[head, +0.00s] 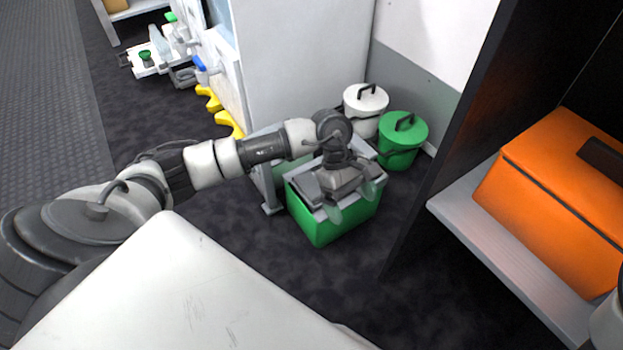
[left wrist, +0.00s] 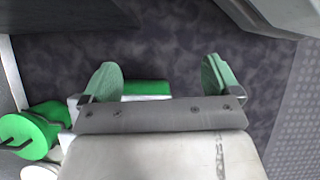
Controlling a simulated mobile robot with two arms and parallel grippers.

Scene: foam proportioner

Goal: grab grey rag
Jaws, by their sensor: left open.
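My left gripper (head: 351,204) is over the green box (head: 322,232) in the head view, its two pale green fingers spread over the box's front side. In the left wrist view the left gripper (left wrist: 158,76) is open, with nothing seen between its fingers; part of the green box (left wrist: 146,88) shows between them. I cannot make out the grey rag for certain. Grey surfaces around the box top blend with my gripper, which hides much of that top. My right gripper is not in view.
A white bin (head: 366,104) and a green bin (head: 402,143) stand behind the box. A dark shelf unit at right holds an orange case (head: 555,195). A tall white cabinet (head: 300,60) stands behind. Dark floor (head: 300,285) is clear in front of the box.

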